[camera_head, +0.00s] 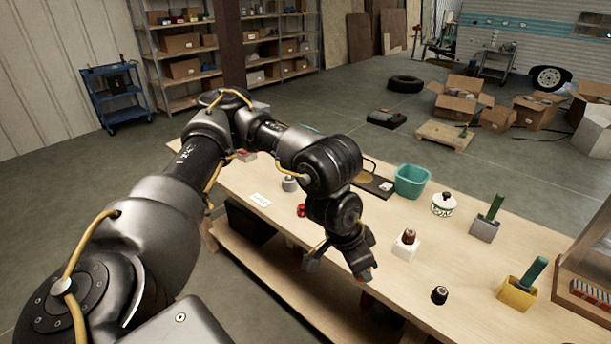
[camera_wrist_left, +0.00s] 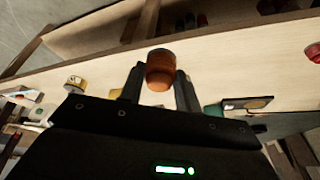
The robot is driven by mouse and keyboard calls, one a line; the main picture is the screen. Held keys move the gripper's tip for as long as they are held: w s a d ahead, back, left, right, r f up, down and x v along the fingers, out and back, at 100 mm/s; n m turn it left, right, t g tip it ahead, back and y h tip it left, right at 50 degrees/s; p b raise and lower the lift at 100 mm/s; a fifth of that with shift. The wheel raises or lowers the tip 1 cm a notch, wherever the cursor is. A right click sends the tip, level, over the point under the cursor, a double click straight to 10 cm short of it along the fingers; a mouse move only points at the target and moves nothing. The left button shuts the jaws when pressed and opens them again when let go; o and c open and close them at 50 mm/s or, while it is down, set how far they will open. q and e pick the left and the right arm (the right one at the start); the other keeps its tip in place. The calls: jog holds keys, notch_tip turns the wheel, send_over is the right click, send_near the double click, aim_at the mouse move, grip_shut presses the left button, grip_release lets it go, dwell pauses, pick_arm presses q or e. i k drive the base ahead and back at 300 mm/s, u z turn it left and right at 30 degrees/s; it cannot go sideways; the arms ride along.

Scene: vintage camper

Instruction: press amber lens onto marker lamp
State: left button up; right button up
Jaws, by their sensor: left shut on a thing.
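The amber lens (camera_wrist_left: 160,69) is an orange-brown cap held between the two fingers of my left gripper (camera_wrist_left: 160,92) in the left wrist view. The lens is apart from this plate. My right gripper is out of view.
The workbench (camera_head: 460,255) carries a teal bin (camera_head: 411,181), a white lidded pot (camera_head: 444,204), a white block with a brown piece (camera_head: 406,243), a small dark cap (camera_head: 439,295), and a grey (camera_head: 485,229) and a yellow holder (camera_head: 517,294) with green handles. Bare wood lies between them.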

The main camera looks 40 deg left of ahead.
aim_at(289, 185)
jog(key=k, duration=1.2)
jog(key=u, duration=0.95)
jog(key=i, duration=1.75)
jog(key=z, duration=0.9)
